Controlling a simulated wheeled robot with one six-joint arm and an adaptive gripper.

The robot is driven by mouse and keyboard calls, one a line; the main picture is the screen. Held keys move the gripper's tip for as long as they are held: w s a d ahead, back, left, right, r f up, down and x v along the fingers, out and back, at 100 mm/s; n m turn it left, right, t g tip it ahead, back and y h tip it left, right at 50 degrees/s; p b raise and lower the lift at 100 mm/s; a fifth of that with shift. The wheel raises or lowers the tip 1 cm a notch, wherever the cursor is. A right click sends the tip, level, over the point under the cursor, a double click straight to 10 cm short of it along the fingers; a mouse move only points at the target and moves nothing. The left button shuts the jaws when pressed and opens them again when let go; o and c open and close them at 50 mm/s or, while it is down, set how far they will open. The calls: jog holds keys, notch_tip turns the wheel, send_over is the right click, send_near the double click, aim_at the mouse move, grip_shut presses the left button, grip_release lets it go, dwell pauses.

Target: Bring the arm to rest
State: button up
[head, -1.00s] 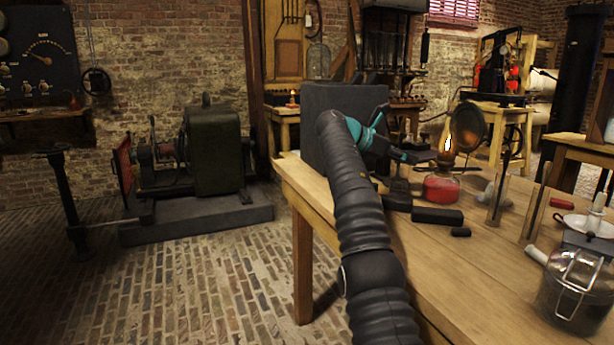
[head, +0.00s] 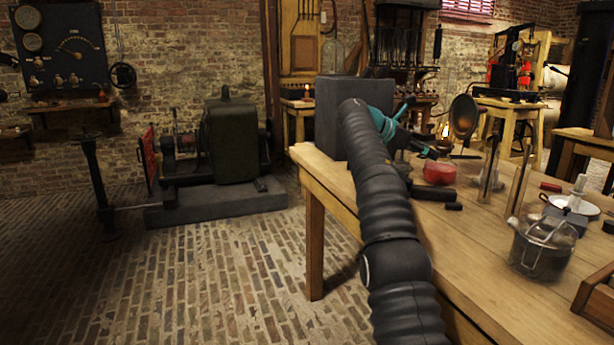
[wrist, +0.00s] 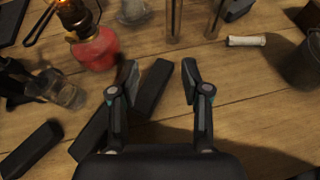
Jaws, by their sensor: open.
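My black, ribbed arm with a teal wrist reaches from the bottom of the head view toward the back of the wooden table (head: 490,255). My gripper (head: 428,153) is above the tabletop, near the red oil lamp (head: 439,172); its fingers are small and partly hidden there. In the wrist view, my gripper (wrist: 158,82) has its two dark fingers wide apart with nothing held between them. Black bars (wrist: 150,90) lie on the tabletop beneath the fingers. The red lamp (wrist: 95,48) stands to their upper left.
A dark block (head: 340,110) stands at the table's far left corner. Glass jars (wrist: 65,90), a white rod (wrist: 246,41) and upright tubes (head: 489,170) stand or lie around. The brick floor left is clear.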

jog(key=s+a+f+m+t+y, duration=0.1)
jog(key=s+a+m+t+y, duration=0.2)
jog(key=s, duration=0.8)
jog(key=s+a+m+y, duration=0.4)
jog(key=s+m, duration=0.2)
jog(key=s, duration=0.6)
jog(key=s+a+f+m+y, duration=0.3)
jog(key=s+a+f+m, duration=0.1)
jog(key=s+f, duration=0.6)
jog(key=s+a+f+m+y, duration=0.2)
jog(key=s+a+f+m, duration=0.2)
jog(key=s+f, duration=0.6)
jog(key=s+m, duration=0.2)
jog(key=s, duration=0.3)
jog(key=shift+s+m+t+y, duration=0.25)
jog(key=shift+m+t+y, duration=0.05)
jog(key=shift+y, duration=0.1)
